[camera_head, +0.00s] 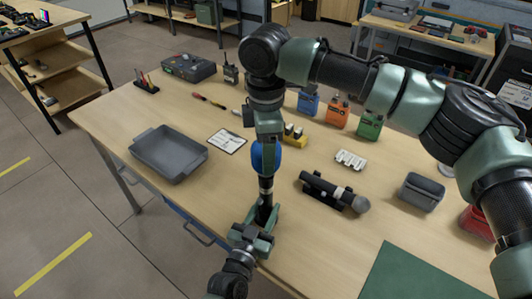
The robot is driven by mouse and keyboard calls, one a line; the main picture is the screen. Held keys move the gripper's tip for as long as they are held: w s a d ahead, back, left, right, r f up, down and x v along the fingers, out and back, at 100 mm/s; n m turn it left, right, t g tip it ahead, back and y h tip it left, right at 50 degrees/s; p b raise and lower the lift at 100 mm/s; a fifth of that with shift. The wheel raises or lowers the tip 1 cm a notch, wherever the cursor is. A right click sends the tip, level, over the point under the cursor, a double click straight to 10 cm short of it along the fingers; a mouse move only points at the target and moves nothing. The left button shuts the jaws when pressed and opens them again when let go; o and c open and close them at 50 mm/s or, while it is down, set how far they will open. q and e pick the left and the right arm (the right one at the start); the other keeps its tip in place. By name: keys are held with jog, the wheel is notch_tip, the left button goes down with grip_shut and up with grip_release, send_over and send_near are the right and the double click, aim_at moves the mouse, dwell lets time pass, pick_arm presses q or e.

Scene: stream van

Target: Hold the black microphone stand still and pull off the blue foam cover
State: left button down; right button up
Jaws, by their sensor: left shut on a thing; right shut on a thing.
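The blue foam cover (266,160) is near the middle of the camera_head view, at the top of an upright microphone. My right gripper (267,138) comes down from above and is shut on the cover, hiding its upper part. The black microphone stand (264,204) stands below it near the table's front edge. My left gripper (260,222) is the lower one and is shut on the stand low down, hiding its base. The cover's lower edge meets the dark microphone body with a light band; I see no clear gap there.
A grey tray (168,168) stands on the table (120,118) at the left. A second microphone (330,190) rests in a black cradle at the right. Orange (337,114) and green (370,124) containers stand behind. A grey bin (421,192) is farther right.

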jog(key=shift+r, duration=0.9)
jog(key=shift+r, duration=1.45)
pick_arm(q)
jog(key=c, duration=0.8)
grip_release()
